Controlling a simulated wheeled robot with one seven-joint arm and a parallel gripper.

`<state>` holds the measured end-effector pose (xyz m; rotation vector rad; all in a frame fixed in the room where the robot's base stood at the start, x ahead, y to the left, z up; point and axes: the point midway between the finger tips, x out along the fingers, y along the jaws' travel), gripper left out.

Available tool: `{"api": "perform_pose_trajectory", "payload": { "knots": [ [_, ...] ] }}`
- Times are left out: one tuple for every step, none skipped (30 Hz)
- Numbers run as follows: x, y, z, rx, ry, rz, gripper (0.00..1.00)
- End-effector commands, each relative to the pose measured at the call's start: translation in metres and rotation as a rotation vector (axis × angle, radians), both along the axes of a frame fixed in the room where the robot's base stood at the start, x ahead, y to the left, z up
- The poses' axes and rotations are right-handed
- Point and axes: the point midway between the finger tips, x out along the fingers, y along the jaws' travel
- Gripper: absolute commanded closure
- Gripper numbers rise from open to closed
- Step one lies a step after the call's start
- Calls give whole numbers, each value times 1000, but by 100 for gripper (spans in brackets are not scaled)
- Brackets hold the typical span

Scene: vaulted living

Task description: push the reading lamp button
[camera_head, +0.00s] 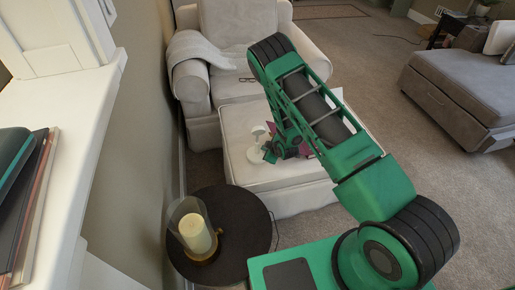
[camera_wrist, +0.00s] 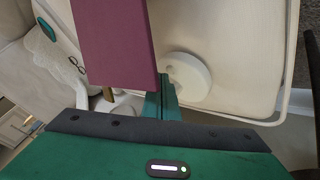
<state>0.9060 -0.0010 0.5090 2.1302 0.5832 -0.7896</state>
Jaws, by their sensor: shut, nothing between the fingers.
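The reading lamp (camera_head: 257,148) is a small white lamp with a round base. It stands on the cream ottoman (camera_head: 239,121) in front of the armchair. In the wrist view, a round white base (camera_wrist: 190,76) shows just beyond the fingers. My gripper (camera_head: 270,156) is low over the ottoman, just right of the lamp in the head view. In the wrist view, my gripper (camera_wrist: 162,92) is shut with nothing in it, its tips beside the base. I cannot tell whether they touch it.
A purple book or box (camera_wrist: 112,40) is close to the fingers in the wrist view. A dark round side table (camera_head: 237,215) with a glass-covered candle (camera_head: 195,233) stands in front. A cream armchair (camera_head: 225,25) is behind the ottoman.

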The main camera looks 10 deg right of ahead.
Motion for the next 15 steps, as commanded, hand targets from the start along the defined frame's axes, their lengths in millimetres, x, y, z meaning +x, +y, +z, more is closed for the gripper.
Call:
{"api": "perform_pose_trajectory", "payload": {
  "knots": [
    [0, 0, 3, 1, 0, -1, 100],
    [0, 0, 4, 1, 0, -1, 100],
    [0, 0, 4, 1, 0, -1, 100],
    [0, 0, 5, 0, 1, -1, 100],
    [0, 0, 5, 0, 1, -1, 100],
    [-1, 0, 5, 0, 1, 0, 100],
    [0, 0, 5, 0, 1, 0, 100],
    [0, 0, 5, 0, 1, 0, 100],
    [0, 0, 5, 0, 1, 0, 100],
    [0, 0, 5, 0, 1, 0, 100],
    [0, 0, 5, -1, 1, -1, 100],
    [0, 0, 6, 0, 0, 0, 100],
    [0, 0, 6, 0, 0, 0, 100],
    [0, 0, 8, 0, 0, 0, 100],
    [0, 0, 10, 0, -1, -1, 100]
  ]
}}
